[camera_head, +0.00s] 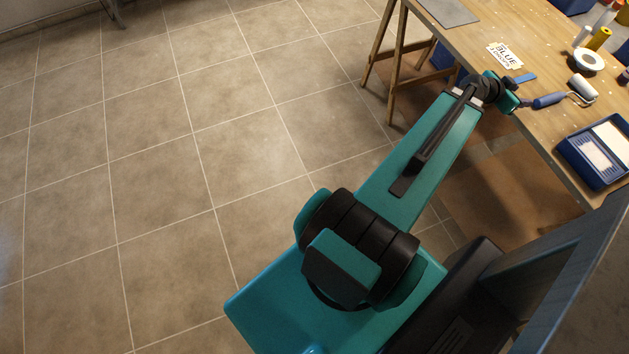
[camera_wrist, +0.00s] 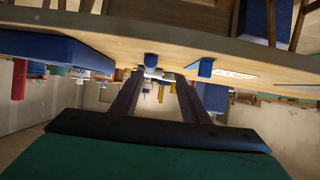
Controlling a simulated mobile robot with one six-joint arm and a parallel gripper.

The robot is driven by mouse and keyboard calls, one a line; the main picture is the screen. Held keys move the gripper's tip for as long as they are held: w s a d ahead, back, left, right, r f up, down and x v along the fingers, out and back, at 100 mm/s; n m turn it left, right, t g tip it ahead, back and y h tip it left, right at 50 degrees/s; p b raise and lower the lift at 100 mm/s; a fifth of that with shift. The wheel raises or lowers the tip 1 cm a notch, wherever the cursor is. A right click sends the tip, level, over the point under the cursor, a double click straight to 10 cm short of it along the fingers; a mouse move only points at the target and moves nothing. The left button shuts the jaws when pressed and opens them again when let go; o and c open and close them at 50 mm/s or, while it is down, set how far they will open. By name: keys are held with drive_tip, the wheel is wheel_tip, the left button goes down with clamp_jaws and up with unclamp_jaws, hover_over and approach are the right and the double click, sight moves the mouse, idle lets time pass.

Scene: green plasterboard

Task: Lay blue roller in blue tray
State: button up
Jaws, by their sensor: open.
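The blue roller, with a blue handle and a white sleeve (camera_head: 583,88), lies on the wooden table, its handle end toward my gripper (camera_head: 523,103). In the wrist view, which sees the table upside down, the blue handle (camera_wrist: 151,60) shows end-on just beyond the fingertips. My gripper (camera_wrist: 160,80) is open, with nothing between its fingers, at the table's near edge and apart from the handle. The blue tray (camera_head: 567,152) lies on the table, nearer and right of the roller. It also shows as a blue block at the left of the wrist view (camera_wrist: 55,50).
A blue-handled tool (camera_head: 525,78) lies just left of the roller, and a white card reading BLUE (camera_head: 505,56) is behind it. A white tape roll (camera_head: 588,61) and yellow tubes (camera_head: 599,39) stand farther back. The table edge (camera_head: 548,155) runs close to my wrist.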

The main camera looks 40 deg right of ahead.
drive_tip(key=w+a+f+n+t+y, duration=0.1)
drive_tip(key=w+a+f+n+y, duration=0.1)
drive_tip(key=w+a+f, duration=0.55)
drive_tip(key=w+a+f+n+t+y, duration=0.1)
drive_tip(key=w+a+f+n, duration=0.3)
drive_tip(key=w, duration=0.6)
drive_tip(key=w+a+f+n+t+y, duration=0.1)
drive_tip(key=w+a+f+y, duration=0.1)
drive_tip(key=w+a+f, duration=0.6)
drive_tip(key=w+a+f+n+y, duration=0.25)
drive_tip(key=w+a+f, duration=0.35)
drive_tip(key=a, duration=0.4)
drive_tip(key=w+a+f+n+y, duration=0.1)
drive_tip(key=a+f+n, duration=0.15)
drive_tip(key=a, duration=0.45)
drive_tip(key=w+a+f+n, duration=0.1)
drive_tip(key=w+a+f, duration=0.15)
drive_tip(key=a, duration=0.35)
drive_tip(key=s+a+f+n+g+y, duration=0.1)
drive_tip(key=s+a+f+n, duration=0.1)
drive_tip(key=a, duration=0.8)
drive_tip(key=s+a+f+n+g+y, duration=0.1)
drive_tip(key=s+a+f+n, duration=0.2)
drive_tip(key=a, duration=0.7)
drive_tip(key=s+a+f+n+g+y, duration=0.1)
drive_tip(key=s+a+n, duration=0.3)
drive_tip(key=a, duration=0.7)
drive_tip(key=shift+s+f+g+y, duration=0.45)
drive_tip(key=shift+s+f, duration=0.25)
drive_tip(key=shift+s, duration=0.2)
